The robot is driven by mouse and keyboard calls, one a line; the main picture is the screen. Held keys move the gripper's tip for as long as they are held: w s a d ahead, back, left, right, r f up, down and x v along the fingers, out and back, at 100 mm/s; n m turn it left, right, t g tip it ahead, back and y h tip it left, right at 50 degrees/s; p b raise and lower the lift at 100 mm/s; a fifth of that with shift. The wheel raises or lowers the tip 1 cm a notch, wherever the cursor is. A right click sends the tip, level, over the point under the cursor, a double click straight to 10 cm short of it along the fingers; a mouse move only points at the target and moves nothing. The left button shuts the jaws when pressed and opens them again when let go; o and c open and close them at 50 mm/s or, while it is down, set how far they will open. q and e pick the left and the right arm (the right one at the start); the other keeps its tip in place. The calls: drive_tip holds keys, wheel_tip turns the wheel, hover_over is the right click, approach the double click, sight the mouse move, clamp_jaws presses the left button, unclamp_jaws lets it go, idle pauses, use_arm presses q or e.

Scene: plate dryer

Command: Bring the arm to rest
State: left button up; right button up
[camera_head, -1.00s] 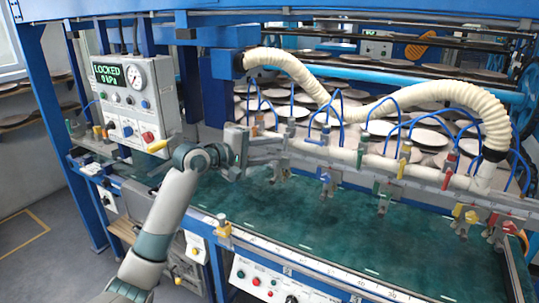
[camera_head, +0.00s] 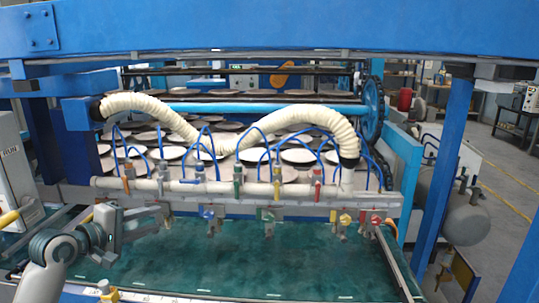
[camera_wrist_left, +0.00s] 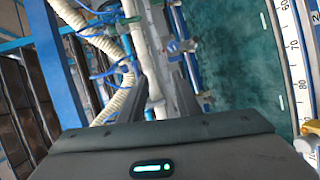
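My left gripper (camera_head: 161,220) is in front of the left end of the white pipe manifold (camera_head: 225,187), just above the green bed (camera_head: 200,260). In the left wrist view the two fingers of my left gripper (camera_wrist_left: 157,66) stand apart. The white pipe shows between them, but I cannot tell whether it lies between the fingers or beyond them. Nothing is seen gripped. My left forearm comes in from the lower left. My right arm and gripper are not in view.
Ribbed cream hoses (camera_head: 290,115) and thin blue tubes hang over racks of pale plates. Coloured valves line the manifold. A blue beam (camera_head: 270,30) crosses above, and a blue post (camera_head: 440,170) stands at right. A grey control box (camera_head: 15,170) is at far left.

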use_arm(q)
drive_tip(key=s+d+f+m+g+y, duration=0.2)
drive_tip(key=s+d+f+m+g, duration=0.15)
drive_tip(key=s+f, duration=0.85)
drive_tip(key=s+d+f+m+g+y, duration=0.15)
drive_tip(key=s+d+f+m, duration=0.5)
drive_tip(key=f, duration=0.95)
drive_tip(key=s+f+m+g+y, duration=0.1)
drive_tip(key=s+f+m+g, duration=0.15)
drive_tip(key=s, duration=0.65)
drive_tip(key=s+f+m+g+y, duration=0.1)
drive_tip(key=s+f, duration=0.2)
drive_tip(key=s, duration=0.7)
drive_tip(key=s+f+m+g+y, duration=0.1)
drive_tip(key=s+f+g, duration=0.15)
drive_tip(key=s, duration=0.65)
drive_tip(key=s+d+f+b+x, duration=0.1)
drive_tip(key=s+x, duration=0.2)
drive_tip(key=x, duration=1.2)
drive_tip(key=s+d+x, duration=0.1)
drive_tip(key=s+x, duration=0.2)
drive_tip(key=x, duration=1.1)
drive_tip(key=s+a+f+g+b, duration=0.1)
drive_tip(key=s+a+f, duration=0.2)
drive_tip(key=s+f, duration=1.6)
drive_tip(key=shift+a+f, duration=0.15)
drive_tip(key=shift+a, duration=0.05)
